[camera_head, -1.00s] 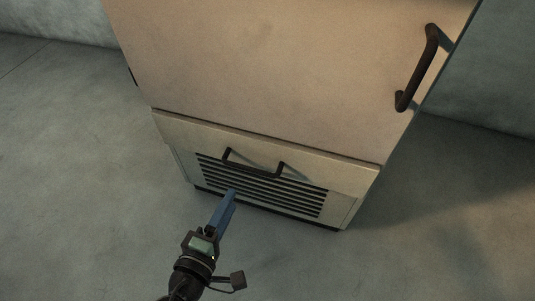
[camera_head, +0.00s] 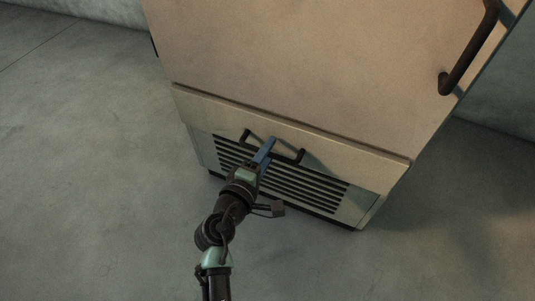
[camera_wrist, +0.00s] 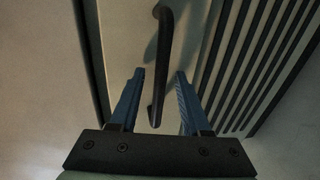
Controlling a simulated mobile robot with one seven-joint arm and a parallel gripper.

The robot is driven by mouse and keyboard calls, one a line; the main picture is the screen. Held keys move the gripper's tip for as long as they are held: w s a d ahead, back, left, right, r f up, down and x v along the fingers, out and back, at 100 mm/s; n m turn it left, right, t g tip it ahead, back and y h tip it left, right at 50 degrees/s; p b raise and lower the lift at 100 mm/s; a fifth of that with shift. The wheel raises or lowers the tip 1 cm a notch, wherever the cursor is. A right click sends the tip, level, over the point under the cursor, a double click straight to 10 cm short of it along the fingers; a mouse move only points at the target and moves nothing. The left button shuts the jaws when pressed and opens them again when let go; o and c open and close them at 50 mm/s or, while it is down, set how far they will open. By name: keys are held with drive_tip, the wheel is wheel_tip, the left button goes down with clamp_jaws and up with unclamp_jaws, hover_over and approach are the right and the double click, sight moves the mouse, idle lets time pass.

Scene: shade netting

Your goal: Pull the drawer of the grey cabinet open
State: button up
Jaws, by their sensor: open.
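The cabinet (camera_head: 300,70) looks beige in this light and fills the upper middle of the head view. In the wrist view, the handle (camera_wrist: 165,50) runs upright in the picture between the two fingers of my gripper (camera_wrist: 160,75), one on each side. I see a gap on both sides, and the fingers hide part of the handle in the head view.
The large door above the drawer has its own dark handle (camera_head: 466,60) at the upper right. Bare concrete floor (camera_head: 90,190) lies open to the left and in front. A wall (camera_head: 85,10) stands behind.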

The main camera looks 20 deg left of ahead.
clamp_jaws()
idle(1.4)
